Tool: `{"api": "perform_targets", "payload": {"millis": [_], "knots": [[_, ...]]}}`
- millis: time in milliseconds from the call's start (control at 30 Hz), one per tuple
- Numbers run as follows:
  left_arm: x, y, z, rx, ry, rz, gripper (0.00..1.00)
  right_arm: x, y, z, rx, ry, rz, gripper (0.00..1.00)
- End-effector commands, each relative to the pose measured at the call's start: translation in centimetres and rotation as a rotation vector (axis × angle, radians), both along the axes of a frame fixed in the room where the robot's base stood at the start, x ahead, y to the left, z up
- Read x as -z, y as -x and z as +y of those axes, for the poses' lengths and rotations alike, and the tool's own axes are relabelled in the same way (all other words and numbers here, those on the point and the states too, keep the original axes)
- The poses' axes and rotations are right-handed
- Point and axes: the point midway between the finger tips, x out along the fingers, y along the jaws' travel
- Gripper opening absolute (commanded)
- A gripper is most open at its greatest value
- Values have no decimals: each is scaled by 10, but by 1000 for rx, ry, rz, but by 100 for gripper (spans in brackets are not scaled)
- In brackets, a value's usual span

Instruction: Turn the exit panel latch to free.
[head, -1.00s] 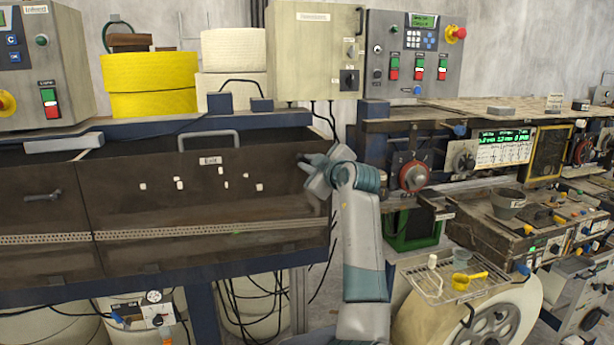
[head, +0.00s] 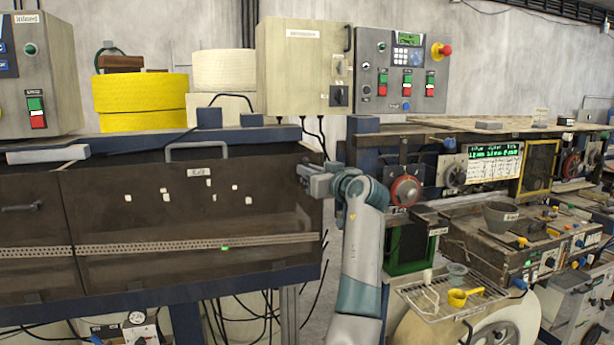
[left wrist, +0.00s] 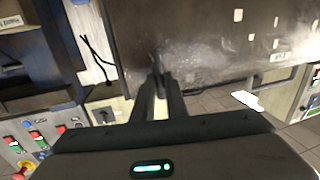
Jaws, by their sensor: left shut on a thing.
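The exit panel (head: 150,225) is a dark brown see-through front with an "Exit" label (head: 198,172) and a grey bar handle (head: 196,147) on top. It looks closed. My left gripper (head: 304,172) is at the panel's upper right edge, its fingers pointing left at the panel. In the left wrist view, the fingers (left wrist: 159,72) are nearly together on a small dark piece against the panel (left wrist: 205,45), which I take for the exit panel latch. The fingers hide most of it, so its turn cannot be read. My right gripper is not in view.
A beige cabinet (head: 303,70) and a control box with buttons (head: 402,75) stand above. A wire tray (head: 450,296) with a yellow scoop (head: 466,297) is right of my arm. Black cables hang below the panel. Another dark panel with a handle (head: 22,208) is at the left.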

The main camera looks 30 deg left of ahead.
Motion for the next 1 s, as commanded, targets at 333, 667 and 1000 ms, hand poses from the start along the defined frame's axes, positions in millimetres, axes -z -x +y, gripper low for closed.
{"api": "perform_targets", "payload": {"millis": [333, 667, 1000], "knots": [[-3, -1, 0, 0, -26, 22, 0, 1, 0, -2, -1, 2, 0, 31], [-3, -1, 0, 0, -25, 22, 30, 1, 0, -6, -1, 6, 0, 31], [-1, 0, -3, 1, -23, 23, 30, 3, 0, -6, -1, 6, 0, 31]]}}
